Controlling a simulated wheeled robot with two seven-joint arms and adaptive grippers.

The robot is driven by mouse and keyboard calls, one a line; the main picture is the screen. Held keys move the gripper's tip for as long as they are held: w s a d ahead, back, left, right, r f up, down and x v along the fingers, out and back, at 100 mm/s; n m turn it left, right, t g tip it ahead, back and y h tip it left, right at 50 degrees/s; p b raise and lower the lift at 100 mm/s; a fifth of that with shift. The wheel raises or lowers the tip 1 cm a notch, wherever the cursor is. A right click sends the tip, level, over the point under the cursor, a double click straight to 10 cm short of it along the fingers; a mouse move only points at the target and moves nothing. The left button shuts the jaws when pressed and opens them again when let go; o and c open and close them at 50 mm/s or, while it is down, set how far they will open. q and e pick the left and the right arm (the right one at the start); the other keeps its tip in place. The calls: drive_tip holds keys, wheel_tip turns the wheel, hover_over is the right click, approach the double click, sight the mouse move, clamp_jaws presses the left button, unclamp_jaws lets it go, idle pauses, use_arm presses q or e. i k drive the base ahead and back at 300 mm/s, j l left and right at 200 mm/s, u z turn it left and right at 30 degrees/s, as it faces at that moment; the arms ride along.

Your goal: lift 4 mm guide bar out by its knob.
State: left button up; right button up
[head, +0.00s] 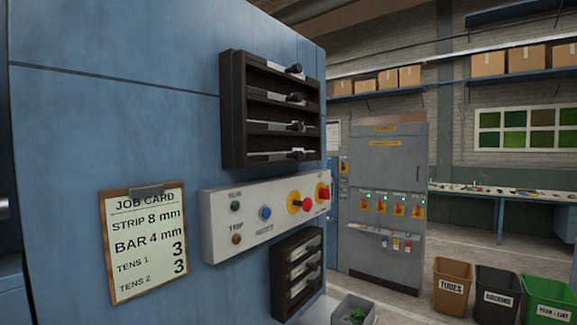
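A dark upper rack (233,110) is fixed to the blue machine face and holds several pale bars, one above another, each with a black knob at its right. The lowest bar (270,157) and the bar above it (272,128) lie in their slots. A smaller dark lower rack (279,287) below the control panel also holds several bars with black knobs. I cannot read any size marks, so I cannot tell which is the 4 mm guide bar. A job card (147,240) reads STRIP 8 mm, BAR 4 mm. Neither of my grippers shows.
A white control panel (262,232) with buttons and red-yellow switches juts out between the racks. A grey bin (352,309) with green bits stands below at right. A grey cabinet (388,160), several labelled bins and a workbench (480,192) stand behind, with open floor between.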

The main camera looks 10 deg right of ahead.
sight(296, 70)
drive_tip(key=i+l+u, duration=0.2)
drive_tip(key=l+u, duration=0.2)
drive_tip(key=l, duration=0.85)
drive_tip(key=l+u, duration=0.45)
drive_tip(key=l, duration=0.8)
